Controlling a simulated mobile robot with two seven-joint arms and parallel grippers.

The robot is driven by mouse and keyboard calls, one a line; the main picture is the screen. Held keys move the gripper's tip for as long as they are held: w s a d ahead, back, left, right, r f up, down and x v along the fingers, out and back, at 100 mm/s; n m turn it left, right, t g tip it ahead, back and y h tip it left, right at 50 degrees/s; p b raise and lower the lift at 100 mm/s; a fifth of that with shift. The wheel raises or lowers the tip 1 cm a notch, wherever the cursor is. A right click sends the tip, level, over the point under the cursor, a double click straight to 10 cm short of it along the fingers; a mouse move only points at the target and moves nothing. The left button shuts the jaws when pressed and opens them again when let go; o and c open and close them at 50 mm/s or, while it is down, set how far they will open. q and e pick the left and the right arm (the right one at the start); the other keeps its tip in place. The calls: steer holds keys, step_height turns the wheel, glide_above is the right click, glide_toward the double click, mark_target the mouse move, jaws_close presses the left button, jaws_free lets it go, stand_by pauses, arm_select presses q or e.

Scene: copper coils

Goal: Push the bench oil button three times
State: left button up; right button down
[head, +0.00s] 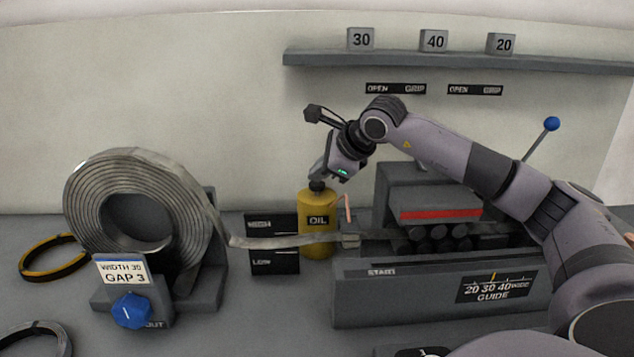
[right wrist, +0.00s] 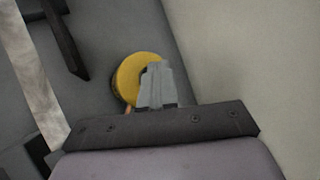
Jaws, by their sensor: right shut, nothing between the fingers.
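The yellow oil can (head: 318,225), labelled OIL, stands on the bench behind the metal strip. A dark button or cap (head: 317,186) is at its top. My right gripper (head: 319,180) is shut and empty, pointing down right at the top of the can. I cannot tell whether its tips touch the button. In the right wrist view the yellow can (right wrist: 130,82) shows from above, and the shut fingers (right wrist: 156,75) cover part of its top. My left gripper is not in view.
A large coil (head: 90,200) stands at left with a blue knob (head: 132,311) before it. Its metal strip (head: 285,241) runs to the roller machine (head: 440,300) at right. A shelf (head: 460,62) with numbered blocks hangs on the wall. The wall is close behind the can.

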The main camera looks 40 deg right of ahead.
mark_target(320, 185)
steer(key=shift+f+b, duration=0.35)
steer(key=shift+f, duration=0.2)
stand_by(0.4)
steer(key=shift+r+p, duration=1.1)
steer(key=shift+r, duration=0.25)
step_height(320, 185, up, 5)
steer(key=p, duration=0.4)
stand_by(2.1)
